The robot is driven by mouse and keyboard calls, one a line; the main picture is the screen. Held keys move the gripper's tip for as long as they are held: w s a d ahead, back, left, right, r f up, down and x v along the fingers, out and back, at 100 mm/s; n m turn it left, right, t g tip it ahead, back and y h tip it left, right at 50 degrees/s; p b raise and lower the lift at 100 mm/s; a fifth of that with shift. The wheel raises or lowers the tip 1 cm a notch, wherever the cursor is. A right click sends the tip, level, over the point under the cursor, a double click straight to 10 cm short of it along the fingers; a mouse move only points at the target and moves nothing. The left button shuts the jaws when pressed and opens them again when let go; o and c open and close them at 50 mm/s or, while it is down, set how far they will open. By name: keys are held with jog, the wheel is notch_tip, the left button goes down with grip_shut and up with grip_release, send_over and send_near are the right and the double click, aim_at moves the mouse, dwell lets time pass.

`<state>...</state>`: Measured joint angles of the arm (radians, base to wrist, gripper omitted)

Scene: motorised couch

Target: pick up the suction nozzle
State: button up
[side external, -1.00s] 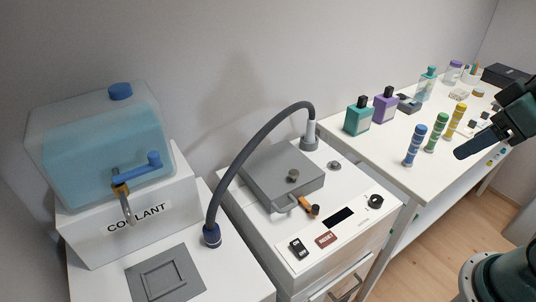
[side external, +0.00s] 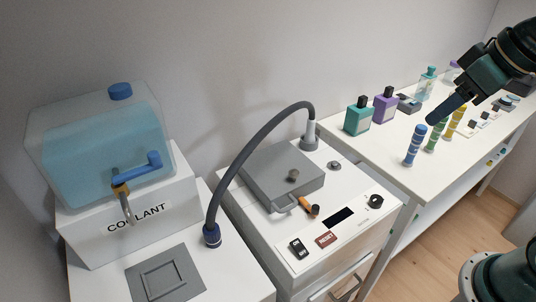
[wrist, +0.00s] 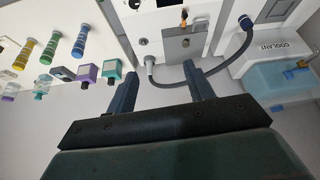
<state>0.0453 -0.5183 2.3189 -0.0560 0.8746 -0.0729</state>
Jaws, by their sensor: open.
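A dark grey corrugated hose (side external: 255,145) arches between two ends. Its dark blue collared end (side external: 211,235) stands upright on the white surface at left, and its light grey end (side external: 309,135) stands at the back of the white machine. I cannot tell for sure which end is the suction nozzle. In the wrist view the blue end (wrist: 246,23) is upper right and the grey end (wrist: 148,60) is beyond and between my fingers. My gripper (side external: 433,117) is open and empty, above the right-hand table, well right of the hose; its two fingers show in the wrist view (wrist: 162,82).
A coolant tank (side external: 105,140) stands at left behind a square grey plate (side external: 165,275). The machine has a grey lid (side external: 270,170) with an orange-tipped handle. Several bottles and banded cylinders, including a blue one (side external: 414,148), stand on the right table below my gripper.

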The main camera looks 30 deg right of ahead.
jog(key=w+d+n, duration=0.1)
jog(key=w, duration=0.9)
jog(key=n+g+y, duration=0.1)
jog(key=n+y, duration=0.1)
jog(key=n, duration=0.2)
send_over(315, 121)
jog(key=s+d, duration=0.2)
jog(key=s, duration=0.2)
notch_tip(315, 121, down, 18)
jog(key=shift+w+a+r, duration=0.1)
jog(key=shift+r, duration=0.1)
jog(key=shift+f, duration=0.1)
jog(key=x, duration=0.8)
jog(key=shift+f, duration=0.2)
